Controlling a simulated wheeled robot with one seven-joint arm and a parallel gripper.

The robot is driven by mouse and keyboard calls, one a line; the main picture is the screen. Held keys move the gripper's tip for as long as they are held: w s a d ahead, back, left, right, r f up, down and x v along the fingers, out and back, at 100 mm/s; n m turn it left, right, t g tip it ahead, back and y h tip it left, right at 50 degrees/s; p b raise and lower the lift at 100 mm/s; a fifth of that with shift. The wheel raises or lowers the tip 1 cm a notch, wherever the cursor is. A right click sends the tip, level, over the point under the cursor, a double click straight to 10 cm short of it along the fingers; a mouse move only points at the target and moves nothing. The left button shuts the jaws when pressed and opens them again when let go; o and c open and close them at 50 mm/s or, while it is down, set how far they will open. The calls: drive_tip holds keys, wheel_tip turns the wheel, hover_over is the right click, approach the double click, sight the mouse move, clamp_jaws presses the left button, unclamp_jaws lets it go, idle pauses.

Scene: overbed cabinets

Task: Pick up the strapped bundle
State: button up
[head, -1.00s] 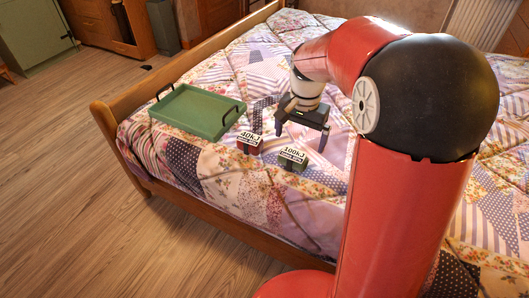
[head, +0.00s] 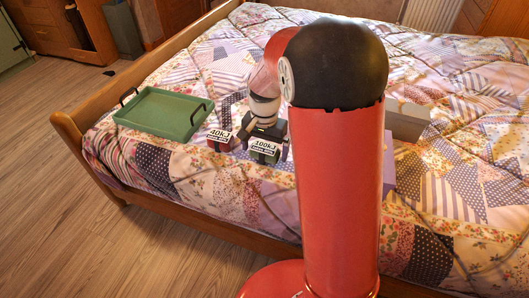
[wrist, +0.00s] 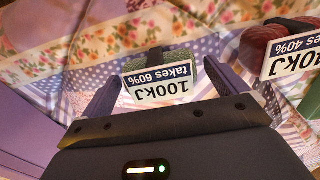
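A green block (head: 264,153) with a white "100kJ, takes 60%" label lies on the patchwork bed. In the wrist view this block (wrist: 138,66) has a dark band over it. I cannot tell which one is the strapped bundle. My gripper (wrist: 160,78) is open, its fingers on either side of the green block. Contact cannot be told. In the head view my gripper (head: 266,136) is partly hidden behind the green block.
A green tray (head: 152,128) with two dark handles lies empty at the bed's left, near the wooden bed frame (head: 75,138). A grey box-like thing (head: 406,120) and a purple surface (head: 388,168) show right of my column. Open quilt lies further right.

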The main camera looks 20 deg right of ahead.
drive_tip(key=c, duration=1)
drive_tip(key=shift+c, duration=0.2)
drive_tip(key=shift+r, duration=0.2)
